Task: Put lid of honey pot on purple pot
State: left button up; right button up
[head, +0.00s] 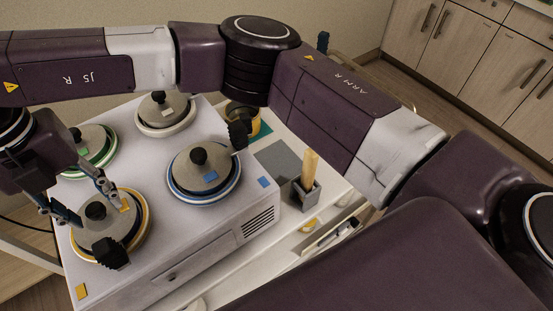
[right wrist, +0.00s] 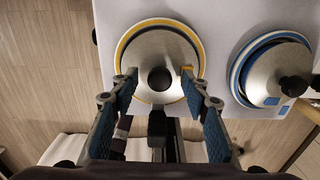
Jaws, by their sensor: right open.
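The yellow-rimmed pot (head: 143,230), which I take for the honey pot, sits in the warmer's front left well. Its grey domed lid (head: 115,224) is on it and has a black knob (head: 95,211) and a yellow tag. My right gripper (head: 84,203) is open above this lid. In the right wrist view its fingertips (right wrist: 160,76) lie on either side of the round knob, with no clear grip on it. No purple pot can be made out. A pale-rimmed lidded pot (head: 153,128) is at the back; its colour is unclear. My left gripper is not in view.
The white warmer (head: 220,236) also holds a blue-rimmed lidded pot (head: 179,189) and a green-rimmed one (head: 106,156). A yellowish open container (head: 255,127) stands behind, partly hidden. A holder (head: 306,195) with a wooden stick stands right of the warmer.

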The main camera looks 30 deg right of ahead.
dwell(0.4)
jog(key=shift+r+p, duration=2.05)
jog(key=shift+r, duration=1.9)
jog(key=shift+r, duration=0.2)
notch_tip(320, 180, up, 12)
jog(key=shift+f, duration=0.15)
